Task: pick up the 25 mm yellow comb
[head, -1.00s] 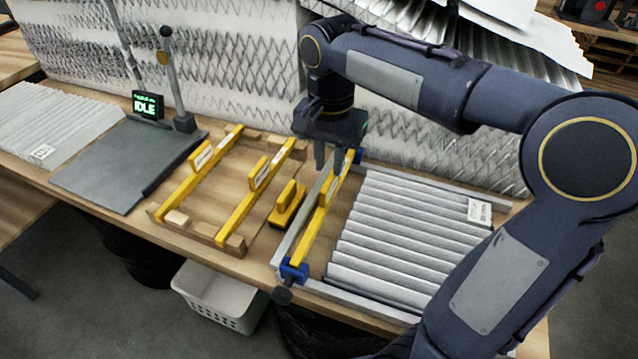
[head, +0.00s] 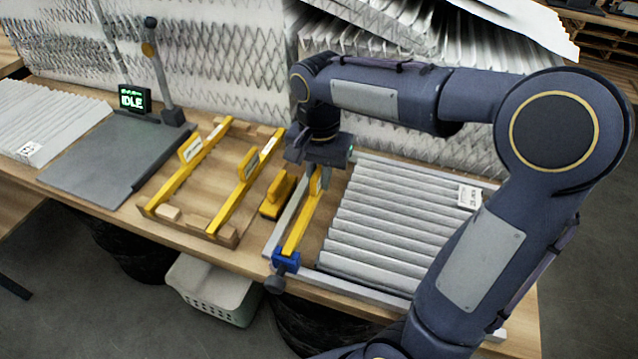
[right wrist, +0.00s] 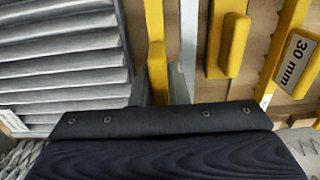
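A yellow comb (head: 300,224) lies lengthwise in the clamp fixture beside the white pleated filter (head: 385,225); its label is too small to read. My right gripper (head: 320,180) points down over the far part of this comb. In the right wrist view the comb's raised yellow handle (right wrist: 157,72) stands between my two fingers, one close on each side; I cannot tell whether they touch it. Two more yellow combs lie on the wooden rack, and the nearer one (head: 228,205) has a label reading 30 mm in the right wrist view (right wrist: 297,62). My left gripper is out of view.
A short yellow tool (head: 277,197) lies between rack and fixture. A grey rail (head: 285,217) and blue clamp (head: 286,262) border the comb. Large pleated filters stand behind the bench.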

